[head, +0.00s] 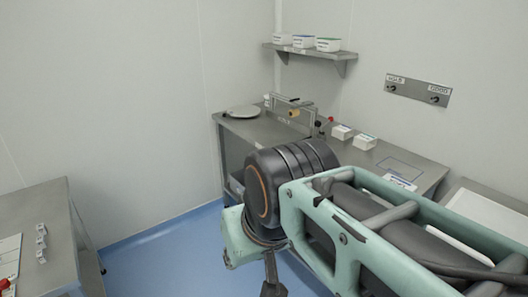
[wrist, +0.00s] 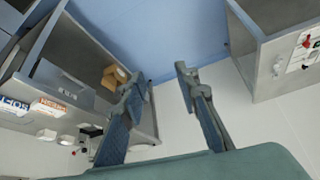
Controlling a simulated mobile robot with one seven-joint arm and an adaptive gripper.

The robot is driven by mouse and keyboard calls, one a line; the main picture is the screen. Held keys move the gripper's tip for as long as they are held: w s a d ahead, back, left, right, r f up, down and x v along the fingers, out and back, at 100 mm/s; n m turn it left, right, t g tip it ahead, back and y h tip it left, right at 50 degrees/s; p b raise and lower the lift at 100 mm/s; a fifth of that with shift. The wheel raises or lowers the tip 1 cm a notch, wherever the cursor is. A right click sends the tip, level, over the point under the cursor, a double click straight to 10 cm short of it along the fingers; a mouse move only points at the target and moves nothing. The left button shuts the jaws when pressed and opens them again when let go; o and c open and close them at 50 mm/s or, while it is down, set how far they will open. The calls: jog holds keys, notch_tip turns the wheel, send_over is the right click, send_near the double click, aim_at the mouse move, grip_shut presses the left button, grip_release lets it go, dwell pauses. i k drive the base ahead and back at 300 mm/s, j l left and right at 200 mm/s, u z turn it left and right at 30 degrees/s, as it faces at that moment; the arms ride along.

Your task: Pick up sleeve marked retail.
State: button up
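I cannot pick out a sleeve that reads "retail"; the lettering on the labelled items is too small or blurred. In the wrist view a white item with an orange-lettered label (wrist: 48,106) and a blue-lettered one (wrist: 12,103) show at the far left. My gripper (wrist: 160,78) is open and empty, its two fingers wide apart, with blue floor beyond them. In the head view only a dark part of the gripper shows below my arm, at the bottom edge. My arm hides part of the steel bench (head: 228,122).
Two small white cartons (head: 341,132) (head: 364,141) and a round plate (head: 242,111) are on the bench. Several boxes stand on the wall shelf (head: 310,50). A left table (head: 40,205) holds small white pieces (head: 41,241). Blue floor (head: 165,250) between is clear.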

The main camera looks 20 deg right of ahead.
aim_at(365, 141)
jog(key=z, duration=1.8)
jog(key=i+j+z, duration=0.15)
jog(key=z, duration=0.2)
jog(key=i+j+z, duration=0.1)
jog(key=j+z, duration=0.25)
jog(key=i+j+z, duration=0.15)
jog(key=j, duration=0.4)
jog(key=j+z, duration=0.15)
jog(key=j, duration=0.35)
jog(key=i+j+z, duration=0.15)
jog(key=j, duration=0.45)
jog(key=i+j+z, duration=0.1)
jog(key=j, duration=1.5)
